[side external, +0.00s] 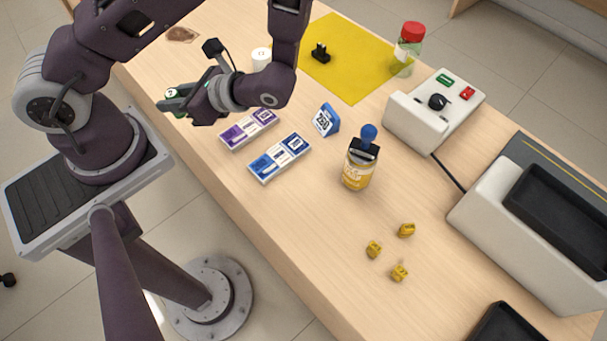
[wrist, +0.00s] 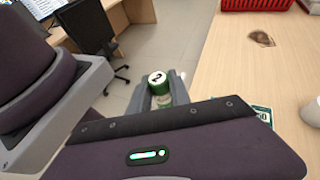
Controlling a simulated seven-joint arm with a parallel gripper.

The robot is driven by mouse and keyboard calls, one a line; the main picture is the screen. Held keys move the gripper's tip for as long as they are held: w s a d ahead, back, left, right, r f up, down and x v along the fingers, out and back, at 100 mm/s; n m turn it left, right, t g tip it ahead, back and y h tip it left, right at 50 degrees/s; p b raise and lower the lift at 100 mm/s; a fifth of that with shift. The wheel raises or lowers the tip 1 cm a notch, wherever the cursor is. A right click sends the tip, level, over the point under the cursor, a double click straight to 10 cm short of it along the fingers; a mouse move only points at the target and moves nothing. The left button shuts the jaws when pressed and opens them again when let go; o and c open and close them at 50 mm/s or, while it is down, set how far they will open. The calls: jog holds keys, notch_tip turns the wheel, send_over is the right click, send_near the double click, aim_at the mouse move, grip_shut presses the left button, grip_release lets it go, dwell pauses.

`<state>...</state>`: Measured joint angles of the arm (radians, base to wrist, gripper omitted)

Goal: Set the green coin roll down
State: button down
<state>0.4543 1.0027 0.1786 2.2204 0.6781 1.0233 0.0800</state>
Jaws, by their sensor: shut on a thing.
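The green coin roll (wrist: 160,92) has a green end cap with a dark mark and a paler body. It is upright between the fingers of my gripper (wrist: 160,100) in the wrist view, with floor behind it. In the side view my gripper (side external: 186,102) is near the counter's left edge, and a green end of the roll (side external: 171,93) shows at its fingers. My gripper is shut on the roll. Its lower part is hidden, and I cannot tell how high it is above the counter (side external: 295,215).
Purple (side external: 248,130) and blue (side external: 279,158) note bundles lie right of my gripper. A blue stand-up sign (side external: 326,120), a jar with a stamp on top (side external: 358,172) and several yellow pieces (side external: 373,249) stand farther right. A white cylinder (side external: 261,58) is behind; a yellow mat (side external: 350,75) lies beyond.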

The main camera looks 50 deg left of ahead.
jog(key=s+d+f+n+g+h, duration=0.1)
jog(key=s+d+n+g+h, duration=0.5)
jog(key=d, duration=0.7)
jog(key=s+d+f+n+g+h, duration=0.1)
jog(key=s+d+n+h, duration=0.3)
jog(key=d+n+h, duration=0.6)
jog(key=w+d+f+n+t+h, duration=0.3)
jog(key=w+d+n+t+h, duration=0.4)
jog(key=w+d, duration=0.25)
jog(key=w+a+f+n+t, duration=0.1)
jog(key=w+n+t, duration=0.1)
jog(key=w, duration=0.1)
jog(key=w+a+f+n+t+h, duration=0.1)
jog(key=w+f+n+t, duration=0.1)
jog(key=w, duration=0.1)
jog(key=w+a+f+n+t+h, duration=0.1)
jog(key=w+a+n+t, duration=0.1)
jog(key=n, duration=0.1)
jog(key=shift+w+f, duration=0.2)
jog(key=shift+w, duration=0.2)
notch_tip(320, 180, down, 4)
jog(key=shift+w+a+f, duration=0.1)
jog(key=shift+f, duration=0.35)
jog(key=shift+f, duration=0.1)
